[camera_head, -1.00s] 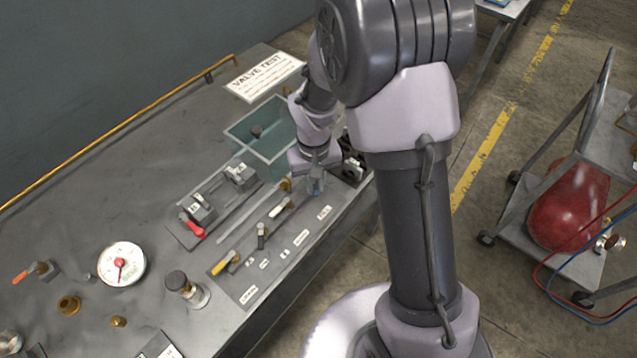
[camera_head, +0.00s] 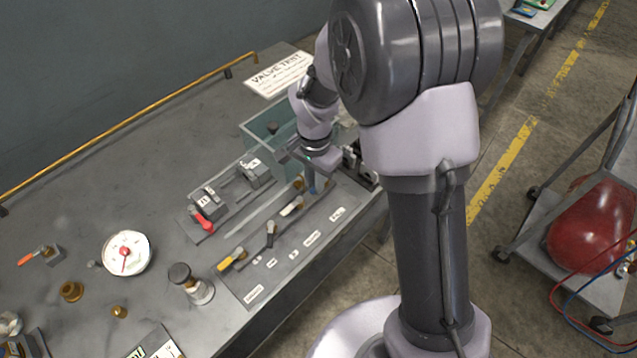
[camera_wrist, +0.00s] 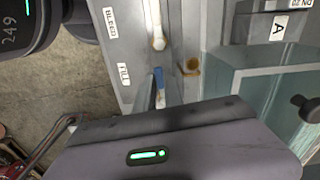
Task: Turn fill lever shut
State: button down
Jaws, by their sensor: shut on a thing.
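The blue fill lever (camera_wrist: 158,77) shows in the wrist view beside the FILL label (camera_wrist: 124,73), with its lower part running behind the edge of my gripper. My gripper (camera_head: 312,178) is over it at the far right end of the valve panel (camera_head: 240,290) in the head view, and a little blue (camera_head: 313,184) shows under the jaws. My gripper is shut on the fill lever. The fingertips are mostly hidden, so the exact lever angle is hard to tell.
A white-handled lever (camera_wrist: 157,30) sits close by at the BLEED label. Black (camera_head: 270,234) and yellow (camera_head: 231,261) levers lie farther along the panel. A glass tank (camera_head: 262,128) stands just behind my gripper. A gauge (camera_head: 127,253) and a red-handled valve (camera_head: 203,222) are to the left.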

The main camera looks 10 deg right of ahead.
jog(key=shift+w+a+m, duration=0.1)
jog(key=shift+w+m, duration=0.05)
jog(key=shift+m, duration=0.45)
jog(key=c, duration=1.5)
grip_release()
jog(key=shift+o, duration=0.2)
